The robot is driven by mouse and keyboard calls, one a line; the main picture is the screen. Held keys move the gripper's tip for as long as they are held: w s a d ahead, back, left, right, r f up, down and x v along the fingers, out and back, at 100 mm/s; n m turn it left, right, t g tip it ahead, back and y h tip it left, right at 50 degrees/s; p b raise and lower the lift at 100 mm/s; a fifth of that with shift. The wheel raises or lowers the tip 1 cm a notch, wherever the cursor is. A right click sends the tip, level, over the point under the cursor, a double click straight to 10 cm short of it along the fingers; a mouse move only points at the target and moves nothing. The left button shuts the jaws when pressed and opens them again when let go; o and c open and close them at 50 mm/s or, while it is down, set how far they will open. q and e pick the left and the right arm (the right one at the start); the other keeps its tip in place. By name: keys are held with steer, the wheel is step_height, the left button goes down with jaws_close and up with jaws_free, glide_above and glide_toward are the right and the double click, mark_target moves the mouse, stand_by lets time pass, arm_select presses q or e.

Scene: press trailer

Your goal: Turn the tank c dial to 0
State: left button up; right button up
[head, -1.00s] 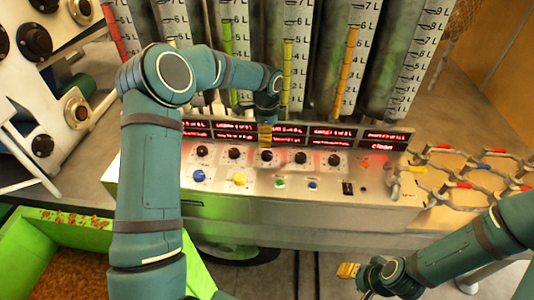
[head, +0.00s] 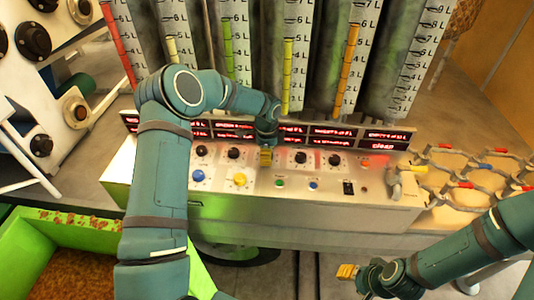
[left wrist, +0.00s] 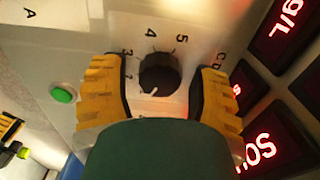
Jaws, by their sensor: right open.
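The tank c dial is a round black knob (left wrist: 158,73) with a white mark, on the metal control panel (head: 265,203). In the left wrist view the mark points to the bottom of the picture; numerals 3, 4 and 5 show around the knob, and a letter C is partly visible beside it. My left gripper (head: 266,156) is over this dial and hides it in the head view. Its yellow-padded fingers stand open on either side of the knob, with a gap on both sides. My right gripper (head: 348,271) is open and empty, low in front of the panel.
Other black dials (head: 233,152) flank the spot. Red displays (head: 385,146) and tall tanks stand behind. A green bin (head: 85,230) is at the lower left.

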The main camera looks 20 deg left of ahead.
arm_select(q)
steer(key=c, duration=0.8)
steer(key=shift+c, duration=0.2)
jaws_close()
steer(key=n+b, duration=0.1)
steer(key=n, duration=0.3)
steer(key=shift+f+n+b, duration=0.1)
steer(key=shift+n+b, duration=0.2)
steer(key=shift+s+n+b, duration=0.1)
steer(key=shift+n+b, duration=0.35)
steer(key=shift+n, duration=1.65)
steer(key=o, duration=1.3)
jaws_free()
steer(key=shift+c, duration=0.2)
